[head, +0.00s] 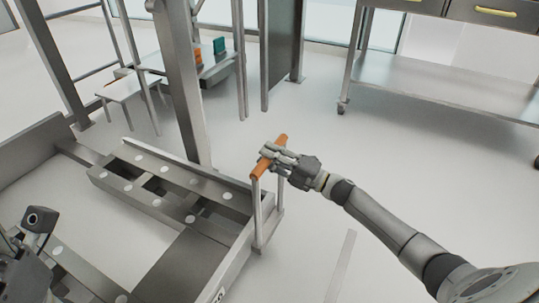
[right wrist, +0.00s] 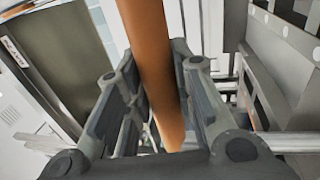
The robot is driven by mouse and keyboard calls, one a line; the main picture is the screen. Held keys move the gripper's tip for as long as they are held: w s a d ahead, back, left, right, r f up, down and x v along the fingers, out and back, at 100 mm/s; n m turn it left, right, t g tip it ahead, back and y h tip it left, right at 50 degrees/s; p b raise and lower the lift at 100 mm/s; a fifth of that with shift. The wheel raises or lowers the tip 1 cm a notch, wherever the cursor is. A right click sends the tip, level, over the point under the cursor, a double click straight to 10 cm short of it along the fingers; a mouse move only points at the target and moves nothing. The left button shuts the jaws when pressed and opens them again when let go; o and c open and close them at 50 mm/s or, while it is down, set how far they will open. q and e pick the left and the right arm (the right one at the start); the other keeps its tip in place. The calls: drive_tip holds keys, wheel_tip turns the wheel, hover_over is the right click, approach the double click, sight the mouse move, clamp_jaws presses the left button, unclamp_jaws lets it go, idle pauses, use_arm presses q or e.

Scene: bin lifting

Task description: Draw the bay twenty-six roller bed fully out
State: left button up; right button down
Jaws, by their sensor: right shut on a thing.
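The roller bed (head: 165,207) is a grey metal frame with pale round rollers, at the lower left of the head view. At its right end stands an upright bracket (head: 263,215) with an orange bar handle (head: 259,171). My right gripper (head: 272,155) is shut around this handle. In the right wrist view the orange handle (right wrist: 148,45) runs between the two fingers (right wrist: 152,90). Part of my left arm's end shows at the lower left edge of the head view; its fingers cannot be made out. No bay number is readable.
A grey post (head: 183,80) rises behind the bed. A steel table with a lower shelf (head: 440,90) stands at the back right. A small bench (head: 205,68) with orange and teal items is at the back.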

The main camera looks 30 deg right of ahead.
drive_tip(key=shift+f, duration=0.1)
drive_tip(key=c, duration=1.2)
unclamp_jaws()
drive_tip(key=v, duration=1.2)
